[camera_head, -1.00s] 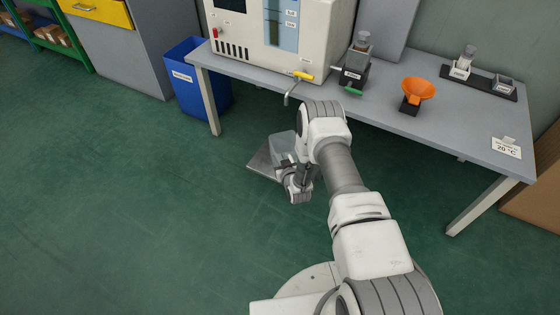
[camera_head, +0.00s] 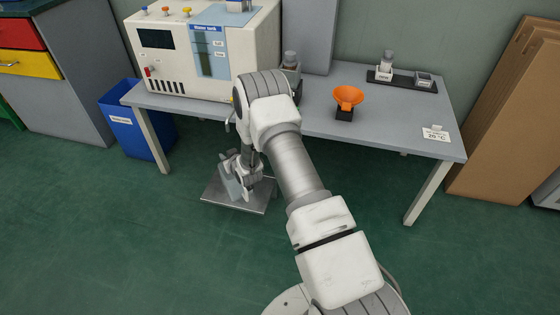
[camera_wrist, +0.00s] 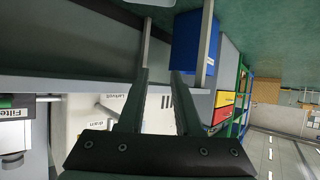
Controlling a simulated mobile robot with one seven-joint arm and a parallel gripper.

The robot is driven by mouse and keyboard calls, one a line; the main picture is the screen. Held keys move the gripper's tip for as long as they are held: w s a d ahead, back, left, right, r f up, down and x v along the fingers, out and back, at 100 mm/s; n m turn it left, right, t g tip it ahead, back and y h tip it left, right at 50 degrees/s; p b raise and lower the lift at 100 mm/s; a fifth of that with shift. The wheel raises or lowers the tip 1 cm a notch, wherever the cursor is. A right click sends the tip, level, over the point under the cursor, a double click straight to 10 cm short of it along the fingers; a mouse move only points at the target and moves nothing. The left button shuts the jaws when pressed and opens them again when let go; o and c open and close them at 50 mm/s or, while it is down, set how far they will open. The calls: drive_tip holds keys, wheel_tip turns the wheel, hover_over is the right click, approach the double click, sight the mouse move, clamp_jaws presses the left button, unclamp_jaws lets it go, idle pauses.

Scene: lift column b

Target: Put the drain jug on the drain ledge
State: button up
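The drain jug looks to be the pale, see-through vessel (camera_head: 229,186) at the grey metal plate under the bench, partly hidden by my gripper. I cannot tell whether it rests on the plate. This low plate (camera_head: 247,207) is likely the drain ledge. My gripper (camera_head: 240,172) is just right of the jug, above the plate. In the wrist view its two fingers (camera_wrist: 160,78) stand apart with nothing visible between them. The jug is not clearly visible there. A pale edge at the top of that view is too cut off to name.
A blue bin (camera_head: 127,133) stands left of the bench leg. The floor in front is clear.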

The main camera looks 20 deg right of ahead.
wheel_tip(320, 180, up, 15)
drive_tip(key=d+g, duration=0.1)
drive_tip(key=s+d+r+g+h, duration=0.2)
drive_tip(key=s+r, duration=0.8)
drive_tip(key=r, duration=0.5)
drive_tip(key=s+r+m+g, duration=0.1)
drive_tip(key=s+r, duration=0.3)
drive_tip(key=s, duration=0.4)
drive_tip(key=s+r+g, duration=0.1)
drive_tip(key=s+r, duration=0.4)
drive_tip(key=s, duration=0.2)
drive_tip(key=s+m+g, duration=0.1)
drive_tip(key=s, duration=1.7)
drive_tip(key=shift+s+d+r+g, duration=0.25)
drive_tip(key=shift+s+d+g, duration=0.05)
drive_tip(key=shift+s, duration=0.1)
drive_tip(key=shift+r, duration=0.1)
wheel_tip(320, 180, up, 28)
drive_tip(key=p, duration=2.8)
drive_tip(key=shift+r, duration=0.15)
